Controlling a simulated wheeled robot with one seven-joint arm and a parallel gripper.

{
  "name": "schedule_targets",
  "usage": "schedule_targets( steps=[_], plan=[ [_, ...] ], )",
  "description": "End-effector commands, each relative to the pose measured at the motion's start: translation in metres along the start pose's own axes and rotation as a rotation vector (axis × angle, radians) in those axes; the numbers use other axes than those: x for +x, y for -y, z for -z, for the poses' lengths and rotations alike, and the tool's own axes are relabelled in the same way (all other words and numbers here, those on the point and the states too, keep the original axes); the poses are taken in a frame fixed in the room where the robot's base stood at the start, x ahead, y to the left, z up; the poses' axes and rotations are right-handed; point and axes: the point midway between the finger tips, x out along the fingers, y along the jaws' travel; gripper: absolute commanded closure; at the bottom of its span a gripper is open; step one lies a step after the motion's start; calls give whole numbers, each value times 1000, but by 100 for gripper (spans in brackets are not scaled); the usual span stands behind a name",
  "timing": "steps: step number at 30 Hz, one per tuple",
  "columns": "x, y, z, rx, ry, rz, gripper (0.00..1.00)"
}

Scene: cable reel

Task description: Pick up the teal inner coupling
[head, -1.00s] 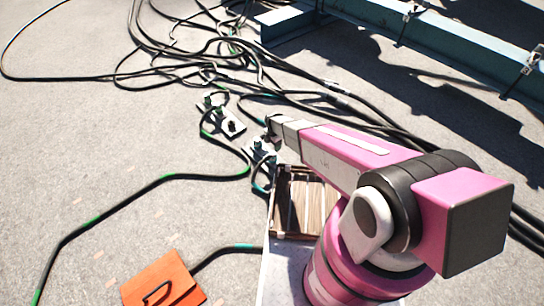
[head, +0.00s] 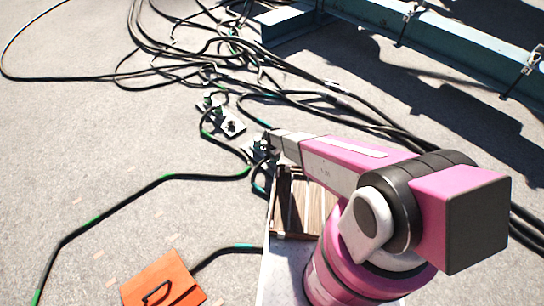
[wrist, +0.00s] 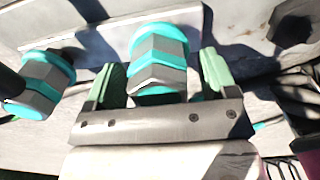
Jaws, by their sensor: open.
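In the wrist view, a grey hexagonal coupling with teal bands (wrist: 158,58) stands out from a pale plate (wrist: 30,20). My gripper (wrist: 162,80) is open, with one green-padded finger on each side of this coupling. Small gaps seem to show beside it; I cannot tell whether either finger touches. A second grey coupling with teal bands (wrist: 40,84) sits to the left, outside the fingers. In the head view my gripper (head: 270,144) is over the nearer fittings, which are small and partly hidden by it.
A dark hexagonal fitting (wrist: 293,24) is at the right of the wrist view. Black cables (head: 150,183) with green marks run across the ground. Another plate with fittings (head: 232,124) lies farther off.

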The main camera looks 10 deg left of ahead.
Motion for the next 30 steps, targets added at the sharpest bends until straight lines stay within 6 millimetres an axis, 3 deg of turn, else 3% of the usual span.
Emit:
schedule_targets(
  steps=[7,12,13,30],
  plan=[
    [2,0,0,0,0,0,21],
    [2,0,0,0,0,0,77],
    [2,0,0,0,0,0,80],
    [-9,1,0,0,1,-1,80]
  ],
)
